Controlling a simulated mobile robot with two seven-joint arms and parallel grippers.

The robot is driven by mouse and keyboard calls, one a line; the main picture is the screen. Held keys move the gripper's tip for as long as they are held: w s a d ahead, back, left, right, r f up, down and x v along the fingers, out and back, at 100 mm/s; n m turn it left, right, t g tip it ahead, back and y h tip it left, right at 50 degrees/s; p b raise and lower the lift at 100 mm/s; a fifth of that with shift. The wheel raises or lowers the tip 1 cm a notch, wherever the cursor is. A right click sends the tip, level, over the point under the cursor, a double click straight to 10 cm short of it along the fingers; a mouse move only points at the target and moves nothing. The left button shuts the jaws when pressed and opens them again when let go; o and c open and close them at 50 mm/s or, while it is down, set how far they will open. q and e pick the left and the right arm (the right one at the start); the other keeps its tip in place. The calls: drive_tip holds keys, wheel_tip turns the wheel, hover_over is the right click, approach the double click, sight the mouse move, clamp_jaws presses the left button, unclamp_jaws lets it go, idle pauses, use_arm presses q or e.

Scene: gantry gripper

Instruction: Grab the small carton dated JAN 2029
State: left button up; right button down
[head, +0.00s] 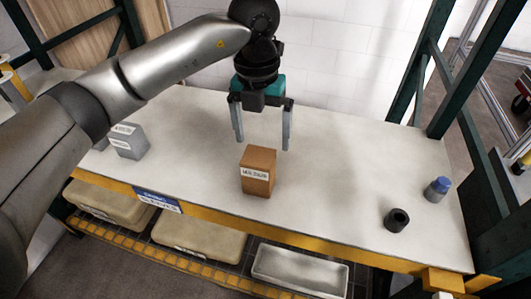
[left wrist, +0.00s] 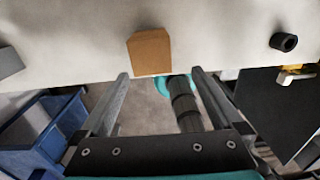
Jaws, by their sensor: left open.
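A small orange-brown carton (head: 258,186) stands upright near the front edge of the white-topped table. It has a white date label on its front, too small to read surely. My left gripper (head: 263,143) is open and empty, with its fingers pointing down above and slightly behind the carton. In the left wrist view the carton (left wrist: 150,52) lies beyond the open fingertips (left wrist: 160,76), apart from them. A grey carton (head: 128,148) with white labels stands at the left of the table, close to my left arm. My right gripper is not seen.
A black hollow cylinder (head: 396,220) and a grey bottle with a blue cap (head: 437,189) stand at the right. Dark green posts (head: 418,60) rise at the table's back right. The tabletop (head: 335,170) between the brown carton and the cylinder is clear.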

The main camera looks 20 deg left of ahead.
sight(258, 158)
use_arm(q)
drive_tip(key=shift+w+a+f, duration=0.25)
drive_tip(key=shift+a+f, duration=0.2)
drive_tip(key=shift+a, duration=0.15)
drive_tip(key=f, duration=0.8)
drive_tip(key=shift+s, duration=0.2)
drive_tip(key=shift+w+f, duration=0.1)
drive_tip(key=shift+f, duration=0.7)
drive_tip(key=f, duration=0.4)
drive_tip(key=shift+w+f, duration=0.15)
drive_tip(key=shift+w, duration=0.05)
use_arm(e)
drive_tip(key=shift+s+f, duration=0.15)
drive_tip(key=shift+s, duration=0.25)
use_arm(q)
drive_tip(key=c, duration=1.5)
